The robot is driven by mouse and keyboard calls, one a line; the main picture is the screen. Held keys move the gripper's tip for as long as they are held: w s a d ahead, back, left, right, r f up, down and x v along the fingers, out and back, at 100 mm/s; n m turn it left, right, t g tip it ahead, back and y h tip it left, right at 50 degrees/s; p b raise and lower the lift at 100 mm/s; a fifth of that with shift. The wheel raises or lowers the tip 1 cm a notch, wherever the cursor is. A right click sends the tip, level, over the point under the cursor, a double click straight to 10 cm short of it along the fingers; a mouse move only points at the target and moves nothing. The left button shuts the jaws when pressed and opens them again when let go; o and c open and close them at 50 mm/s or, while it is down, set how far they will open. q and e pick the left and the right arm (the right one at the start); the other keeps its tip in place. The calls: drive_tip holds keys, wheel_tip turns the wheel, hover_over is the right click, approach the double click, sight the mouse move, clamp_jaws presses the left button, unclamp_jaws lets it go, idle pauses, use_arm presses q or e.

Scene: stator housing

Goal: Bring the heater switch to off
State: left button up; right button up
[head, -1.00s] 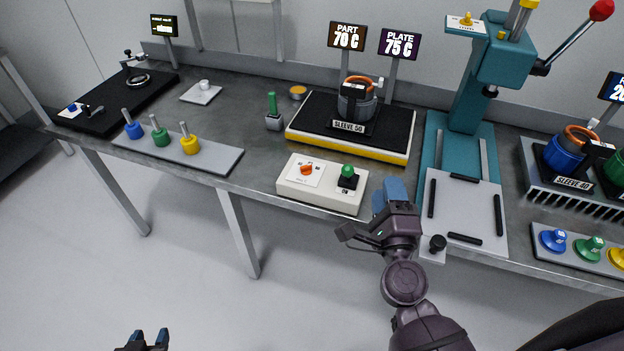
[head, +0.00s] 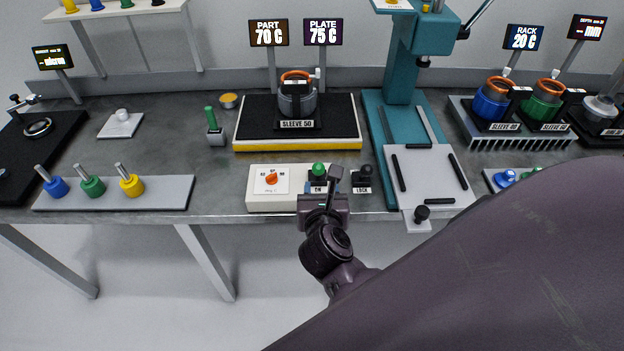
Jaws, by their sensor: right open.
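The heater control box (head: 258,201) is white and sits at the table's front edge, with an orange dial (head: 271,179) on its left. The heater switch (head: 318,170) on its right has a green ball top, and the label beside it reads ON. My right gripper (head: 327,189) is open just in front of the switch and covers part of its base and the box's right side. I cannot tell whether it touches the switch. My left gripper is out of view.
A black LOCK knob (head: 364,179) stands right of the switch, close to my gripper. Behind the box is the heater plate (head: 345,139) carrying the sleeve 50 part (head: 297,98). The teal press (head: 403,120) is to the right.

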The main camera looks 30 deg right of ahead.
sight(318, 170)
drive_tip(key=x, duration=0.2)
drive_tip(key=shift+w+d+f+b, duration=0.1)
drive_tip(key=shift+w+d+b, duration=0.1)
drive_tip(key=shift+w+b, duration=0.15)
drive_tip(key=shift+b+x, duration=0.45)
drive_tip(key=shift+x, duration=0.8)
drive_tip(key=shift+b+x, duration=0.65)
drive_tip(key=shift+x, duration=0.95)
drive_tip(key=shift+w+p, duration=0.2)
drive_tip(key=shift+p, duration=0.1)
